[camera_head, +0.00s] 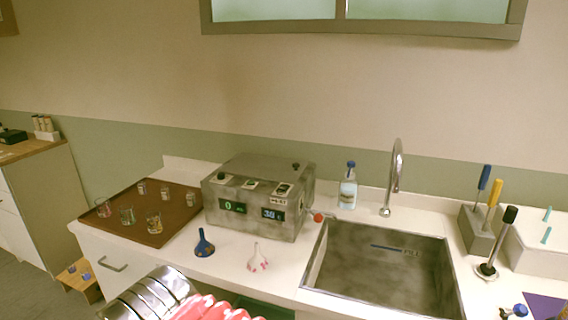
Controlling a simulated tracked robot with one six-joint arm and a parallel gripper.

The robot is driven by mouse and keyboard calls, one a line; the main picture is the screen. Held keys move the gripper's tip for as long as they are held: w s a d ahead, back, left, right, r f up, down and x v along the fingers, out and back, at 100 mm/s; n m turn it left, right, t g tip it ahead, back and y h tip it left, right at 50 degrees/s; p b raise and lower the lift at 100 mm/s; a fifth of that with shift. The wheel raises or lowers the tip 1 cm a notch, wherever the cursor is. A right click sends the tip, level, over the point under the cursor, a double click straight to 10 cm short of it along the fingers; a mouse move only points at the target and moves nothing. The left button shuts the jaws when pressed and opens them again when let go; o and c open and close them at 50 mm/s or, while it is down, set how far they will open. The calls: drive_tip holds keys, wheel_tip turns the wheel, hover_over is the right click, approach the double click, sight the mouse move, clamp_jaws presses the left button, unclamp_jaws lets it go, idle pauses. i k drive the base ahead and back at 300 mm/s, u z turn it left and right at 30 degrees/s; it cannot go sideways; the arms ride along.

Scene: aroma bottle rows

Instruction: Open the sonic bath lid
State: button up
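The sonic bath (255,222) is a grey metal box on the counter, left of the sink. Its front carries two lit displays, one green and one blue. Its flat top, where several small labelled panels and a dark knob (296,166) sit, looks closed. I cannot make out the lid's edge clearly. A small red-ended lever or tap (318,217) sticks out at its right side. My gripper is not in view. A ribbed silver and red shape at the bottom edge may be part of my arm; no fingers show there.
A brown tray (125,233) with several small glasses stands left of the bath. A blue funnel (204,244) and a white one (257,260) stand before it. A bottle (348,190), sink (380,265), faucet (396,175) and tool block (478,232) are to the right.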

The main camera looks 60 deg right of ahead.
sight(272, 168)
drive_tip(key=i, duration=0.95)
drive_tip(key=z, duration=0.05)
